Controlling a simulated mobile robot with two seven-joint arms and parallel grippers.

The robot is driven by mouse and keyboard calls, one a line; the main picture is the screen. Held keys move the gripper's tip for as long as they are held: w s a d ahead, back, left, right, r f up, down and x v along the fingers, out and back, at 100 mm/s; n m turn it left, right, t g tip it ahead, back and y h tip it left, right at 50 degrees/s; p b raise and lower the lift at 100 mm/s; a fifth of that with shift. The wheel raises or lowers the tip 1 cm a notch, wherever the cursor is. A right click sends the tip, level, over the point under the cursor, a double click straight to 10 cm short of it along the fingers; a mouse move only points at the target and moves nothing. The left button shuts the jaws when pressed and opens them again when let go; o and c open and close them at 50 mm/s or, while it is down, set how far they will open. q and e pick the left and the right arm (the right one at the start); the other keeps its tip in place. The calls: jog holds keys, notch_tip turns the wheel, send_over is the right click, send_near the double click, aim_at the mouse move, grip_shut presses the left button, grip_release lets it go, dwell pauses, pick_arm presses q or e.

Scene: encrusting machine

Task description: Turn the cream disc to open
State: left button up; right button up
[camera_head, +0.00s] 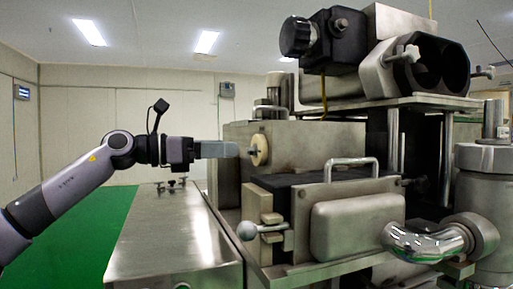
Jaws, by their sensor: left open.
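The cream disc (260,150) is a small round knob on the side of the grey metal machine (310,143). A small dark centre shows on its face. My left gripper (236,150) comes in from the left at the disc's height. Its fingers point right, and their tips are just left of the disc. I cannot tell whether they touch it. The fingers are seen edge-on, so the gap between them is hidden, but the gripper is open with nothing visible in it. My right gripper is not in view.
A low steel table (165,235) lies below my left arm, with small dark fittings on its top. A ball-ended lever (247,230) and a handled metal box (357,227) stick out below the disc. Green floor (80,240) is clear at left.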

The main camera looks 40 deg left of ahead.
aim_at(255, 147)
pick_arm(q)
jog(key=p+x, duration=0.5)
jog(key=shift+d+r, duration=0.1)
jog(key=shift+r, duration=0.15)
jog(key=shift+p+x, duration=0.45)
jog(key=shift+x, duration=0.35)
jog(key=shift+f, duration=0.25)
jog(key=c, duration=1)
